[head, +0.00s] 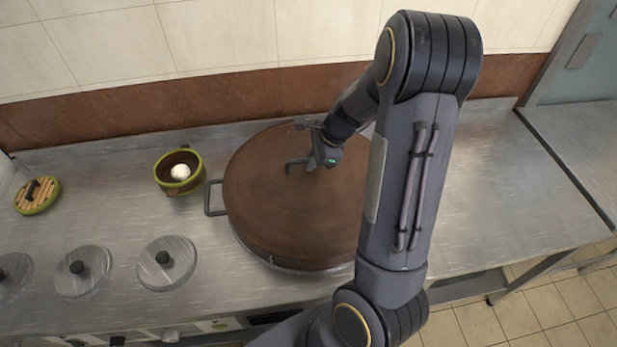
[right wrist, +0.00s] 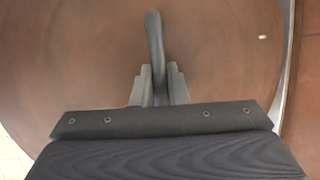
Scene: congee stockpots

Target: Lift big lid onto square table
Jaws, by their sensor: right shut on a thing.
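The big brown round lid (head: 270,205) sits over a large stockpot (head: 215,198) on the steel counter in the head view. The lid also fills most of the right wrist view (right wrist: 80,60). Its dark bar handle (head: 295,162) rises near the middle. My right gripper (head: 318,160) reaches down from above and is shut on this handle. In the right wrist view the handle (right wrist: 154,40) runs between the two fingers (right wrist: 158,85). I cannot tell whether the lid touches the pot's rim all round. My right arm hides the lid's right side. My left gripper is not in view.
A green-edged slatted lid (head: 38,195) and several small steel lids (head: 167,262) lie further left. The counter right of my arm (head: 490,190) is clear. A separate steel surface (head: 580,140) stands at the far right.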

